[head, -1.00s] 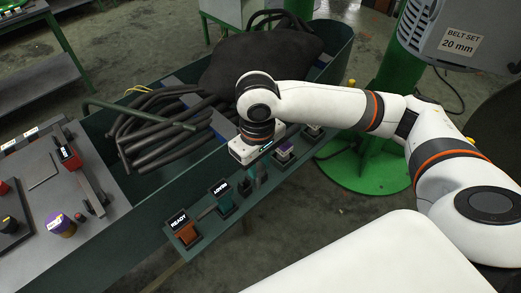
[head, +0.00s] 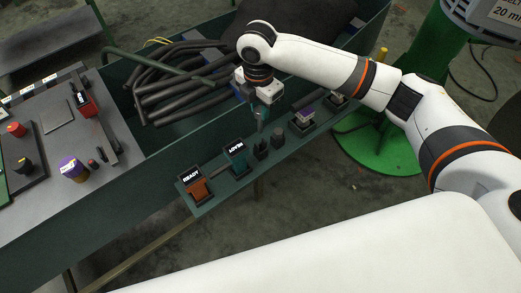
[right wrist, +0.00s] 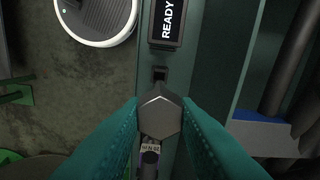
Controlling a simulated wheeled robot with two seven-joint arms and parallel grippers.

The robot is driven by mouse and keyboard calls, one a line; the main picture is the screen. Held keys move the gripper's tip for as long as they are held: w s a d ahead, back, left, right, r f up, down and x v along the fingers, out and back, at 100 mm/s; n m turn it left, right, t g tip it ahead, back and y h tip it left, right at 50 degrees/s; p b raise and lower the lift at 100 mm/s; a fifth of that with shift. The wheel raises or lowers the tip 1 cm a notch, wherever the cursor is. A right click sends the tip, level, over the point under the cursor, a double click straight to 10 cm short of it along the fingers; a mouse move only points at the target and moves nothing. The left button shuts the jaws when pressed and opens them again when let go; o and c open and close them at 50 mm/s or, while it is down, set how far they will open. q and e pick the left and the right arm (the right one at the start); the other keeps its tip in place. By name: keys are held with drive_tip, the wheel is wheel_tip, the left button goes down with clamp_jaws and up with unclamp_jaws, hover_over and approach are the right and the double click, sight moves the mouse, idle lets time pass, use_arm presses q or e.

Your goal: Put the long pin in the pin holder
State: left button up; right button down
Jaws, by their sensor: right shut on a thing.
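My right gripper (head: 261,122) reaches down over the narrow green shelf on the outside of the green bin. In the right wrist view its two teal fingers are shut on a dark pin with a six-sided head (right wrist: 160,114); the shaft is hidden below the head. A small black square fitting (right wrist: 160,75), perhaps the pin holder, sits on the shelf just beyond the head. In the head view small dark fittings (head: 276,138) stand below and beside the fingertips. I cannot tell whether the pin is in either one. My left gripper is out of view.
On the shelf stand an orange READY block (head: 195,190), a teal labelled block (head: 236,160) and a purple-topped block (head: 304,121). The bin holds dark hoses (head: 180,95). A grey workbench (head: 45,190) with knobs is at left. A green pedestal (head: 440,75) stands at right.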

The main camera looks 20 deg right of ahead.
sight(260, 132)
wheel_tip(260, 132, down, 9)
drive_tip(key=shift+f+p, duration=0.1)
drive_tip(key=shift+p, duration=0.55)
drive_tip(key=shift+f, duration=0.2)
drive_tip(key=shift+f, duration=0.3)
drive_tip(key=shift+f, duration=0.3)
drive_tip(key=c, duration=1.1)
unclamp_jaws()
drive_tip(key=shift+c, duration=0.2)
drive_tip(key=shift+r, duration=0.15)
drive_tip(key=r+b, duration=0.1)
drive_tip(key=r, duration=1.2)
drive_tip(key=shift+s+a+b, duration=0.1)
drive_tip(key=shift+a+b, duration=0.1)
drive_tip(key=shift+b, duration=0.2)
